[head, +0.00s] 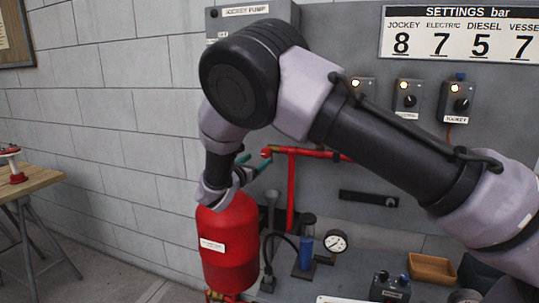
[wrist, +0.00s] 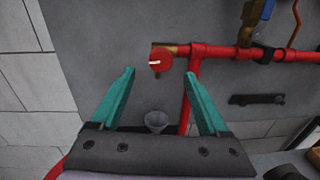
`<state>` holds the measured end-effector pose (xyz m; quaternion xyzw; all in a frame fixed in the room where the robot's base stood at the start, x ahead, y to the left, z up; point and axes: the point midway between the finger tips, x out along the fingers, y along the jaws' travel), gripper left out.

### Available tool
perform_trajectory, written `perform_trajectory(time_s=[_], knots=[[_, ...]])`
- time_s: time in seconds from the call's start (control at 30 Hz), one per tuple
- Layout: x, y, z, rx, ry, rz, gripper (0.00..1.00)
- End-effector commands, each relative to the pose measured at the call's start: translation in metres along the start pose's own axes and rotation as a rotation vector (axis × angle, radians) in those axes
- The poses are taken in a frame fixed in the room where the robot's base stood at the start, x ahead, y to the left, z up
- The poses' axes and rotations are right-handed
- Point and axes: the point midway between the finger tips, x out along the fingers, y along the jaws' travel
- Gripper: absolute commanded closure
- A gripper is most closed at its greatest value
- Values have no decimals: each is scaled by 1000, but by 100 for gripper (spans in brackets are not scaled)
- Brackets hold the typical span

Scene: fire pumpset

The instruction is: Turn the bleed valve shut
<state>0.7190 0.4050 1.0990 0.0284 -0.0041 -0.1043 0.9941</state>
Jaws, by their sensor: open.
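The bleed valve is a small round red knob (wrist: 160,60) with a white line across it. It sits on a brass fitting at the left end of a red pipe, in front of a grey panel. In the head view the knob (head: 266,152) is small, just right of my fingers. My gripper (wrist: 158,75) has two teal fingers, open and empty, with the knob showing between and slightly beyond their tips. In the head view my gripper (head: 254,166) points at the knob above a red vessel. Contact with the knob cannot be seen.
A grey funnel (wrist: 157,120) sits below the knob. The red pipe (wrist: 215,52) runs right, with a blue-handled valve (wrist: 264,12) above it. A red vessel (head: 229,245) stands below my wrist. A gauge (head: 335,242) and blue cylinder (head: 306,250) are to the right.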

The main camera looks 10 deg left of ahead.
Motion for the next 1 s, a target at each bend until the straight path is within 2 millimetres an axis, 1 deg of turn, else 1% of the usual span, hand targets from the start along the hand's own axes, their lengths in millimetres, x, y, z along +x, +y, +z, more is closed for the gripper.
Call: perform_trajectory(time_s=[0.03,0.2,0.3,0.4,0.57,0.83,0.87,0.9,0.97,1.0], knots=[[12,-2,0,1,0,-5,22],[45,-2,-1,1,1,-5,22],[61,-2,0,1,1,-4,22],[72,-1,0,1,1,-3,22],[81,-1,0,2,2,-2,22],[82,-1,0,2,2,-2,22],[82,-1,0,1,2,-2,33],[82,-1,0,1,2,-2,48],[82,-1,0,2,2,-2,71],[82,-1,0,2,2,-2,87]])
